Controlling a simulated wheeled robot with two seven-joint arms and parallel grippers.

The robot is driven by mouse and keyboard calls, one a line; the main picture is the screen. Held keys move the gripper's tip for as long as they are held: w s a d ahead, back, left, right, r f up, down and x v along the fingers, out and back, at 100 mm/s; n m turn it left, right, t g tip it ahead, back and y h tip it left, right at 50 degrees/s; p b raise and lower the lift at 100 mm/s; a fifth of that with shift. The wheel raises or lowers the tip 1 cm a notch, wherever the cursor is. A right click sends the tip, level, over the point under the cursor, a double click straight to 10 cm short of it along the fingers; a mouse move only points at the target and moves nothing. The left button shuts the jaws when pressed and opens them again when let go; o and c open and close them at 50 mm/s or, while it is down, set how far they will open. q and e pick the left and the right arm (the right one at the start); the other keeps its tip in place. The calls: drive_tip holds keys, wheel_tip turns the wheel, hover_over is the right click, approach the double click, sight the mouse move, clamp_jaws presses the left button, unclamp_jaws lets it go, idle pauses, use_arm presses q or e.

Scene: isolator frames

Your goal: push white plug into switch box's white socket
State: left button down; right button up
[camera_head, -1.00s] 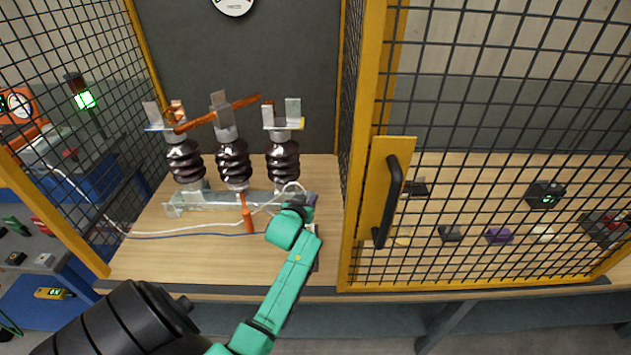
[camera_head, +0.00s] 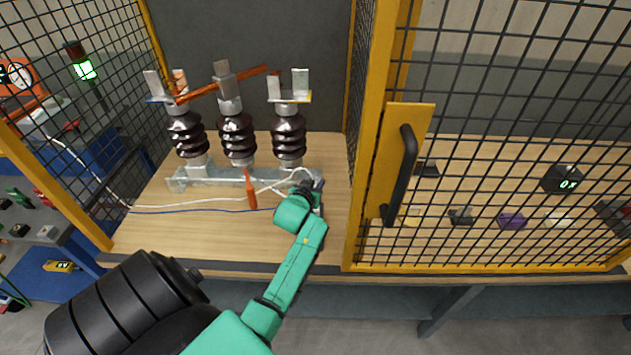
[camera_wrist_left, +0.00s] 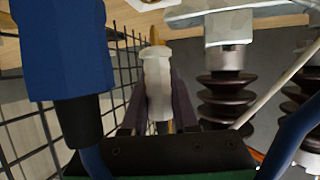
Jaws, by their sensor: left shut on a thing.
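My left gripper (camera_head: 309,189), on the green arm, is at the right end of the metal base rail under the insulators. In the left wrist view its dark fingers (camera_wrist_left: 158,105) are shut on a whitish piece, which looks like the white plug (camera_wrist_left: 156,82). A blue plug-like body (camera_wrist_left: 65,45) with a black sleeve is close beside it on the left. A white cable (camera_head: 180,207) runs along the table to the gripper area. The switch box and its white socket cannot be made out clearly; the wrist hides that area. My right gripper is not in view.
Three brown insulators (camera_head: 238,137) stand on the metal rail (camera_head: 205,179), behind my gripper. A yellow-framed mesh door (camera_head: 371,160) is close on the right. The wooden tabletop (camera_head: 190,240) in front is mostly clear.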

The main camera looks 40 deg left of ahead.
use_arm(q)
drive_tip(key=shift+f, duration=0.55)
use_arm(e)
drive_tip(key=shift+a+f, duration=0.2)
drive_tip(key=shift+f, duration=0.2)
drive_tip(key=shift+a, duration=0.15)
use_arm(q)
drive_tip(key=shift+r, duration=0.1)
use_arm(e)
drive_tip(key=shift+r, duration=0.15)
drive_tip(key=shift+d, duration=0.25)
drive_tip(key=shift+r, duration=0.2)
use_arm(q)
drive_tip(key=shift+p, duration=0.5)
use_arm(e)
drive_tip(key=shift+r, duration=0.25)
